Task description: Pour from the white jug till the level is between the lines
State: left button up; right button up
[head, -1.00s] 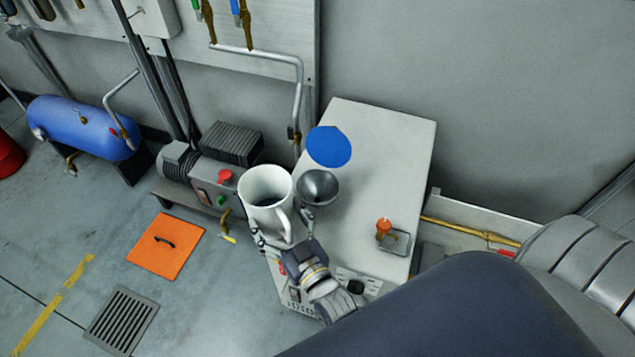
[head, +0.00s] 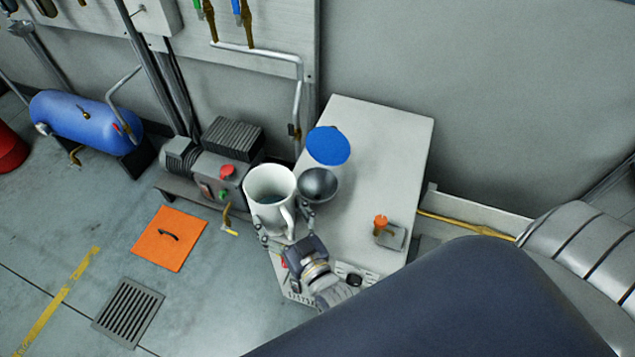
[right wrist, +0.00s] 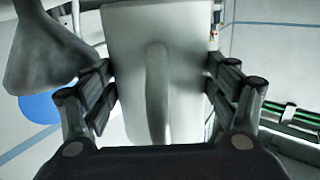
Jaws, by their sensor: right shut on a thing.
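The white jug (head: 268,188) is held nearly upright over the left edge of the light table, with a dark, bluish liquid visible inside. My right gripper (head: 286,226) is shut on the jug, its fingers on either side of the handle. In the right wrist view the jug (right wrist: 180,60) and its handle fill the middle between the fingers (right wrist: 160,95). A grey metal funnel (head: 318,184) is just right of the jug; it also shows in the right wrist view (right wrist: 45,60). No level lines can be made out. My left gripper is not in view.
A blue disc (head: 328,146) lies behind the funnel on the table (head: 385,125). An orange-topped item (head: 381,224) sits by a small tray at the table's right. A motor unit (head: 215,165) stands left of the jug. The table's far right is clear.

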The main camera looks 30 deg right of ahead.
aim_at(289, 200)
jog(key=shift+d+f+m+b, duration=0.15)
jog(key=shift+m+b, duration=0.25)
jog(key=shift+m, duration=0.3)
jog(key=shift+d+r+m+p, duration=0.15)
jog(key=shift+r+m+p, duration=0.3)
jog(key=shift+r, duration=0.3)
jog(key=shift+d+r+m+p, duration=0.1)
jog(key=shift+r+m+p, duration=0.35)
jog(key=shift+r, duration=0.3)
jog(key=shift+d+r+m, duration=0.4)
jog(key=shift+r+m, duration=0.25)
jog(key=shift+m, duration=0.2)
jog(key=shift+d+r+m, duration=0.4)
jog(key=shift+r+m, duration=0.2)
jog(key=shift+m, duration=0.25)
jog(key=shift+d+r, duration=0.1)
jog(key=shift+r, duration=0.05)
jog(key=shift+w+f+m, duration=0.1)
jog(key=shift+f+m, duration=0.1)
jog(key=shift+m, duration=0.3)
jog(key=shift+m+b, duration=0.5)
jog(key=shift+b, duration=0.05)
jog(key=shift+r, duration=0.2)
jog(key=shift+m, duration=0.3)
jog(key=shift+m, duration=0.8)
